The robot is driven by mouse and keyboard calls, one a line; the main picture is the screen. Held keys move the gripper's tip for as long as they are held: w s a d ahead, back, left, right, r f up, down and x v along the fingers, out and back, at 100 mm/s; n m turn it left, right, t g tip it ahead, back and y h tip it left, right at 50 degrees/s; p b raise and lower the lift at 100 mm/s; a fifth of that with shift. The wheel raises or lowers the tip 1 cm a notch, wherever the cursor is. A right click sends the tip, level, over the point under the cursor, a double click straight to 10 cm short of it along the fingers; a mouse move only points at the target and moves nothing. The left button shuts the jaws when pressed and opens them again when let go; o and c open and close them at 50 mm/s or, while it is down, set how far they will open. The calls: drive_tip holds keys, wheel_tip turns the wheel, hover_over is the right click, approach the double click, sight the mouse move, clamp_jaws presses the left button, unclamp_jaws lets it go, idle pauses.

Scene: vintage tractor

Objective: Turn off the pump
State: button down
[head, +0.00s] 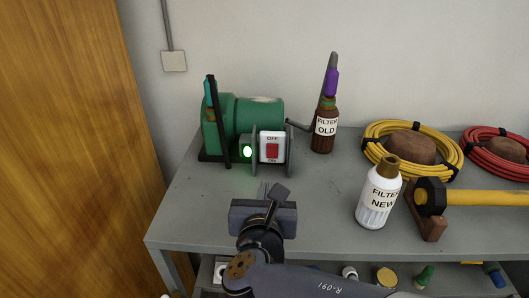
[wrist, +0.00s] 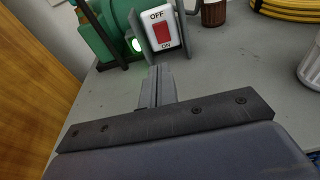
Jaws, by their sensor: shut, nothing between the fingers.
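The green pump (head: 255,115) stands at the back left of the grey bench. On its front is a white switch box marked OFF above and ON below, with a red rocker switch (head: 272,151). A lit green lamp (head: 247,152) glows left of the switch. In the wrist view the red switch (wrist: 162,33) and the lamp (wrist: 137,44) are ahead of the fingers. My gripper (head: 273,190) is shut and empty in front of the pump, apart from the switch. Its fingertips also show in the wrist view (wrist: 158,72).
A white FILTER NEW bottle (head: 378,197), a hammer (head: 470,197), a yellow coil (head: 430,130) and a red coil (head: 500,158) are further right. A wooden panel (head: 65,140) rises at left.

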drive_tip(key=shift+w, duration=0.1)
approach(270, 149)
drive_tip(key=w, duration=0.2)
drive_tip(key=w+f, duration=0.1)
drive_tip(key=w, duration=0.1)
drive_tip(key=shift+w+d+f+p, duration=0.15)
drive_tip(key=shift+w+f+p, duration=0.1)
drive_tip(key=shift+w+p, duration=0.1)
drive_tip(key=shift+w, duration=0.85)
drive_tip(key=shift+r+p, duration=0.15)
drive_tip(key=shift+p, duration=0.2)
drive_tip(key=shift+w+r+g+p, duration=0.25)
drive_tip(key=shift+r+g+p, duration=0.05)
drive_tip(key=shift+p, duration=0.65)
drive_tip(key=shift+f+b, duration=0.3)
drive_tip(key=shift+s, duration=0.1)
